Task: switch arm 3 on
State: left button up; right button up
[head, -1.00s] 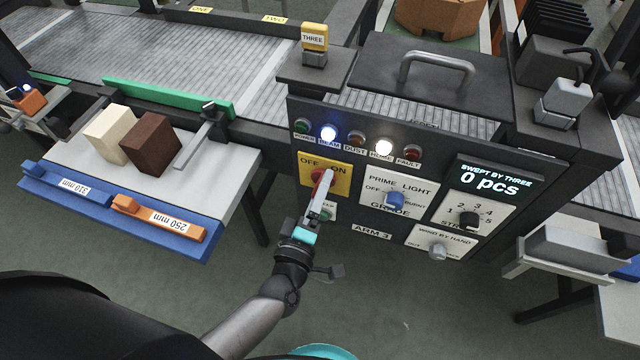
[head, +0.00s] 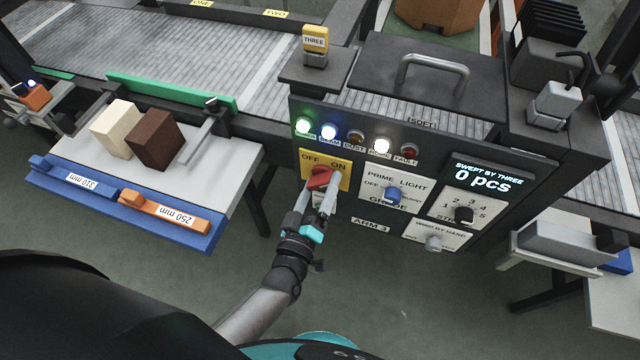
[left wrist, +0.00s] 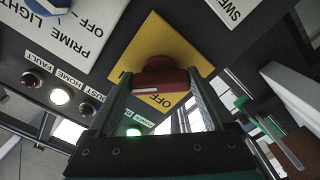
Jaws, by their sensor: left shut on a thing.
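The red rotary switch (head: 320,177) sits on the yellow OFF/ON plate (head: 340,163) of the ARM 3 panel. It lies slantwise, with its upper end towards ON. My left gripper (head: 319,190) is shut on the red switch, one finger on each side; in the left wrist view its red handle (left wrist: 165,80) shows between the fingertips. The green POWER lamp (head: 303,127) is lit above the plate. It also glows in the left wrist view (left wrist: 133,131). The fingers hide part of the plate below. My right gripper is not in view.
BEAM (head: 328,132) and HOME (head: 382,145) lamps are lit; DUST and FAULT are dark. A blue PRIME LIGHT knob (head: 393,195) is close right of my gripper. Cream (head: 116,129) and brown (head: 155,140) blocks stand on the left side table. The display (head: 490,182) reads 0 pcs.

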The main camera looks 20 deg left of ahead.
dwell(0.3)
pick_arm(q)
jog(key=o, duration=1.1)
jog(key=shift+o, duration=0.2)
jog(key=shift+s, duration=0.1)
jog(key=s, duration=1.5)
jog(key=shift+a, duration=0.25)
jog(key=shift+f, duration=0.1)
